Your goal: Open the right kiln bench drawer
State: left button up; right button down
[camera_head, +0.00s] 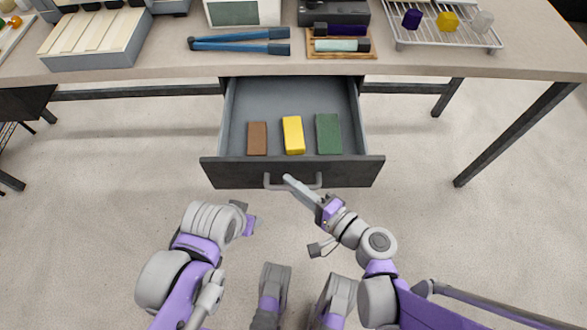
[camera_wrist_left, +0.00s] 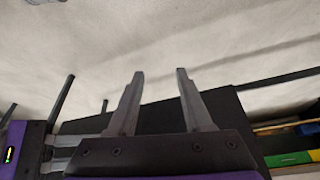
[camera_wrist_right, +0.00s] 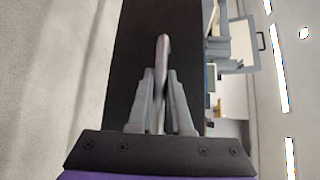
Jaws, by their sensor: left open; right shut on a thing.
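The kiln bench drawer (camera_head: 215,173) is pulled well out from under the bench top. It has a dark front and a grey inside. Its grey bar handle (camera_head: 268,181) is on the front, and it also shows in the right wrist view (camera_wrist_right: 163,48). My right gripper (camera_head: 289,181) is shut on the handle, with a finger on each side of the bar (camera_wrist_right: 161,78). My left gripper (camera_head: 246,214) is open and empty, below and in front of the drawer. Its spread fingers show in the left wrist view (camera_wrist_left: 160,74).
Inside the drawer lie a brown block (camera_head: 257,138), a yellow block (camera_head: 293,135) and a green block (camera_head: 328,134). The bench top (camera_head: 430,62) holds blue tongs (camera_head: 240,46), a wire rack (camera_head: 445,40) with coloured pieces, and a slatted tray (camera_head: 95,40). The floor in front is clear.

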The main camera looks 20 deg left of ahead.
jog(key=shift+s+d, duration=0.15)
jog(key=shift+s, duration=0.35)
jog(key=c, duration=0.8)
grip_release()
jog(key=shift+c, duration=0.2)
jog(key=p+v, duration=0.1)
jog(key=v, duration=0.9)
jog(key=shift+s+d, duration=0.25)
jog(key=shift+d, duration=0.1)
